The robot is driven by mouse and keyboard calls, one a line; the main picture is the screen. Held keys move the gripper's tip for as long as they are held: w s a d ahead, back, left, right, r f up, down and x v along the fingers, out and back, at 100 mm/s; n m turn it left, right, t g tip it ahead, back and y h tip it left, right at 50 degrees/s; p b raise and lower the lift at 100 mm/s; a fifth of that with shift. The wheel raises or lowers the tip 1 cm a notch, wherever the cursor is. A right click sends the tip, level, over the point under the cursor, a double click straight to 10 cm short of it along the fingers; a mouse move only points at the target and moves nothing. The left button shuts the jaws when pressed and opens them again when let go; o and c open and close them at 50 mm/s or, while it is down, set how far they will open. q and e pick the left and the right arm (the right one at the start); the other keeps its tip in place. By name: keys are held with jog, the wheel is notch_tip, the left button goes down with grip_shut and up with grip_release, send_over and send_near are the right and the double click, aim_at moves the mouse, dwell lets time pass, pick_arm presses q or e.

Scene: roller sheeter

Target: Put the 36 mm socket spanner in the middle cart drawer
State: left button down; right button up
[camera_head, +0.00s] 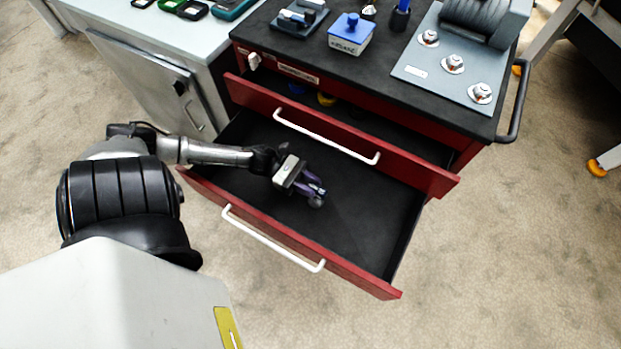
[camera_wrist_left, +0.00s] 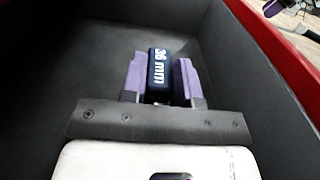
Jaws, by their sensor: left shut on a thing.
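My left gripper (camera_head: 310,189) is inside the wide-open lower cart drawer (camera_head: 355,225), over its dark floor. Its purple fingers are shut on the 36 mm socket spanner (camera_wrist_left: 159,72). In the left wrist view the spanner's dark blue handle, with white "36 mm" lettering, sits between the finger pads. The rest of the spanner is mostly hidden, and I cannot tell whether it touches the floor. A small purple piece (camera_wrist_left: 272,8) beyond the drawer front looks like a finger of my right gripper; its jaws cannot be made out.
A partly open upper drawer (camera_head: 325,134) overhangs the back of the lower one and holds a yellow item. The cart top (camera_head: 380,70) carries a blue-lidded box (camera_head: 350,35) and a grey panel with knobs. A grey cabinet (camera_head: 150,80) stands at left. The lower drawer's right part is clear.

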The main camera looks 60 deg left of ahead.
pick_arm(q)
jog(key=shift+d+f, duration=0.1)
jog(key=shift+f, duration=0.3)
jog(key=shift+f, duration=0.1)
jog(key=c, duration=0.9)
grip_release()
jog(key=shift+r, duration=0.2)
jog(key=shift+p+v, duration=0.6)
jog(key=shift+v, duration=2.2)
